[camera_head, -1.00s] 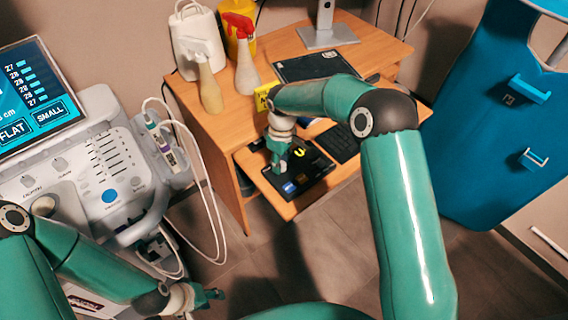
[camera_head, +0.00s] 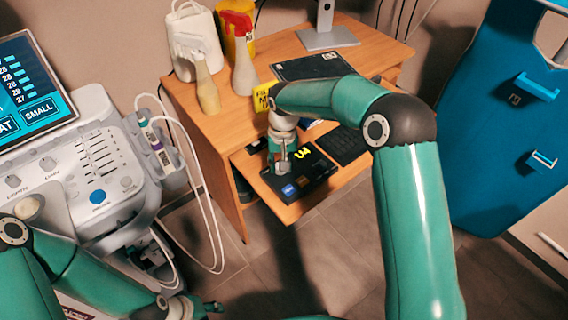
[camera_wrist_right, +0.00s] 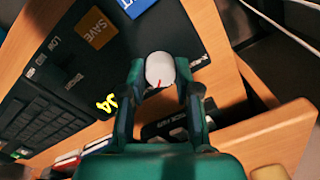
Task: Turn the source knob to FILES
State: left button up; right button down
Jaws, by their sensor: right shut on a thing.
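A round white knob with a red pointer mark (camera_wrist_right: 159,68) sits between my right gripper's fingertips, on a black panel (camera_wrist_right: 120,35) in the right wrist view. The red mark points toward the bottom of that view. My right gripper (camera_wrist_right: 160,78) is shut on the knob. In the head view this gripper (camera_head: 281,165) reaches down onto the black panel (camera_head: 318,170) on the desk's pull-out shelf, and the arm hides part of it. No FILES label is readable beside the knob. My left gripper (camera_head: 208,308) is at the bottom edge, away from the desk; its opening is unclear.
A yellow note (camera_head: 264,100), partly hidden by my right arm, stands behind the panel. Spray bottles (camera_head: 242,65) stand on the wooden desk (camera_head: 225,125). The scanner console (camera_head: 85,180) with cables is at left.

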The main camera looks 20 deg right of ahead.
jog(key=shift+a+m, duration=0.1)
jog(key=shift+m, duration=0.5)
jog(key=c, duration=0.8)
grip_release()
jog(key=r, duration=1.1)
jog(key=shift+s+d+r, duration=0.1)
jog(key=shift+d+r, duration=0.2)
jog(key=shift+r, duration=0.1)
jog(key=shift+a, duration=0.1)
